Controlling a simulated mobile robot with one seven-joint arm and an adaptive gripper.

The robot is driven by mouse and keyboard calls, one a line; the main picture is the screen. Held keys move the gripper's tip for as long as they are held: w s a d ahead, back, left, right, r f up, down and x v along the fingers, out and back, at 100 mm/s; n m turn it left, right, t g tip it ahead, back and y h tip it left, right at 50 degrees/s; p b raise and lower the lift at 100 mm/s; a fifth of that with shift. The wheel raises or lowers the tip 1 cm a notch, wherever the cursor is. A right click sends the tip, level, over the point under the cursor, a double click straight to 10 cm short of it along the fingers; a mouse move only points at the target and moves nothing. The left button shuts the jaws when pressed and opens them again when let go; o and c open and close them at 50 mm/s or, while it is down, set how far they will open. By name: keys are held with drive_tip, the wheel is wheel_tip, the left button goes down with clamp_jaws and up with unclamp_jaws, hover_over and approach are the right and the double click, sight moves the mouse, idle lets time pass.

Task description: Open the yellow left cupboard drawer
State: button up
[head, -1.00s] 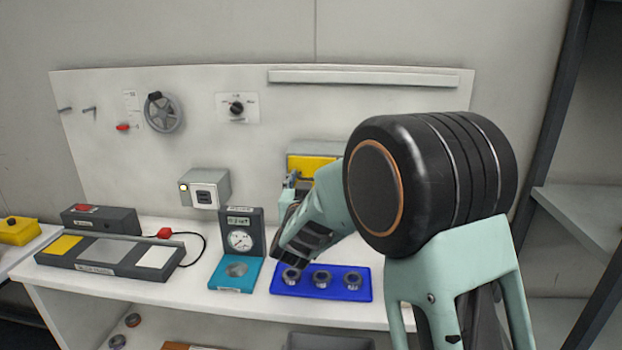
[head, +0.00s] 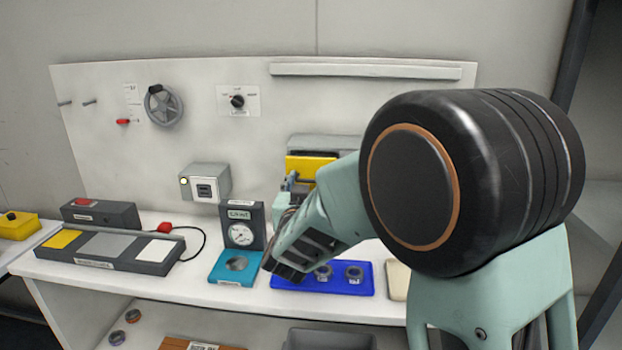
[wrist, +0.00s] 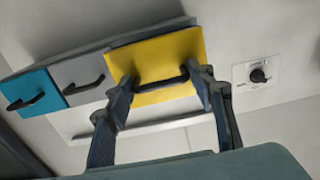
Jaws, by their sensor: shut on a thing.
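The yellow drawer front (head: 308,167) is on the small grey cupboard (head: 345,143) on the back panel. In the wrist view the yellow front (wrist: 155,57) stands out from the grey drawer front (wrist: 80,73) and the blue drawer front (wrist: 30,87) beside it, so it looks partly pulled out. My gripper (wrist: 163,80) is shut on the drawer's black handle (wrist: 160,84), with one finger at each end of it. In the head view my gripper (head: 291,184) is in front of the yellow front, and my arm hides the other drawers.
Below my arm are a blue tray (head: 360,290) with metal rings and a dial gauge stand (head: 240,235) with a teal base. A grey box (head: 205,182) is on the panel to the left. A dark rack post (head: 572,55) stands at the right.

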drive_tip(key=shift+s+d, duration=0.1)
drive_tip(key=shift+s, duration=1.35)
drive_tip(key=o, duration=1.4)
drive_tip(key=shift+o, duration=0.2)
drive_tip(key=shift+s, duration=0.25)
drive_tip(key=s, duration=1.1)
drive_tip(key=shift+s+a, duration=0.2)
drive_tip(key=shift+s, duration=0.05)
